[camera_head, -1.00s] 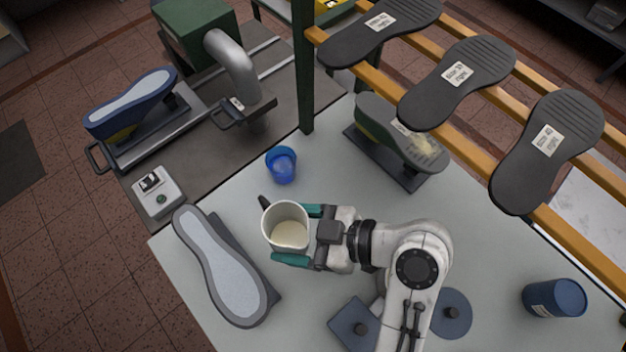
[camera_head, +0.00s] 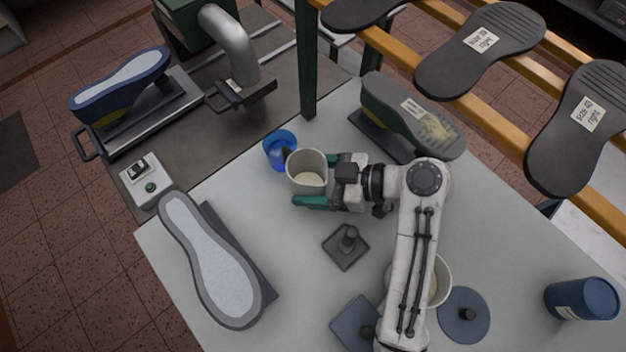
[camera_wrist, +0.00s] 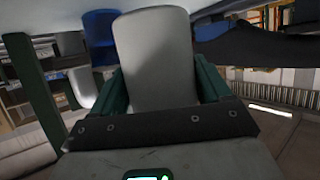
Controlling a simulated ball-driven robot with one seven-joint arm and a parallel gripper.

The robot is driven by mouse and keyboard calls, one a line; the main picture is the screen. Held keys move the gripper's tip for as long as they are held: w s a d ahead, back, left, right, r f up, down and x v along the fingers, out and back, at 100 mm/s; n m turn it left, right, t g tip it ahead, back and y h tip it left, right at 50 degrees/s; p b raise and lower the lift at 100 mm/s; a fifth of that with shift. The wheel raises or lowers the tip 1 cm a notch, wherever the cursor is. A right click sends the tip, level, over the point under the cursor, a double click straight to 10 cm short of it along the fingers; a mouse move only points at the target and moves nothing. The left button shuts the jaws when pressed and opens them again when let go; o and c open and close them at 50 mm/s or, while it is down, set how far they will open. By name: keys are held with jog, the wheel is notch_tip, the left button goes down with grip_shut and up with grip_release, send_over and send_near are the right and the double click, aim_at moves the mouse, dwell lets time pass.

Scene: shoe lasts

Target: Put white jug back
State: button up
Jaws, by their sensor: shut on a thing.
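The white jug (camera_head: 306,173) holds some pale, creamy contents. My gripper (camera_head: 312,182) is shut around its body, with one teal finger on each side. I cannot tell whether the jug and the cup touch, or how high the jug is above the table. In the wrist view the jug (camera_wrist: 155,60) fills the middle between the fingers (camera_wrist: 158,95), and the blue cup (camera_wrist: 100,37) is at its left.
A grey-soled last (camera_head: 212,262) lies at the table's left. Another last (camera_head: 410,115) stands at the back. A dark square stand with a peg (camera_head: 346,246) is in front of my gripper. A white pot (camera_head: 441,279), partly hidden by my arm, and a blue canister (camera_head: 580,299) are at right.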

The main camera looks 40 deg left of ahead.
jog(key=shift+w+a+f+b, duration=0.15)
jog(key=shift+f+b, duration=0.7)
jog(key=shift+f, duration=0.9)
jog(key=shift+f, duration=0.1)
jog(key=o, duration=1.1)
jog(key=shift+o, duration=0.2)
jog(key=b+v, duration=0.2)
jog(key=v, duration=1)
jog(key=shift+b, duration=0.35)
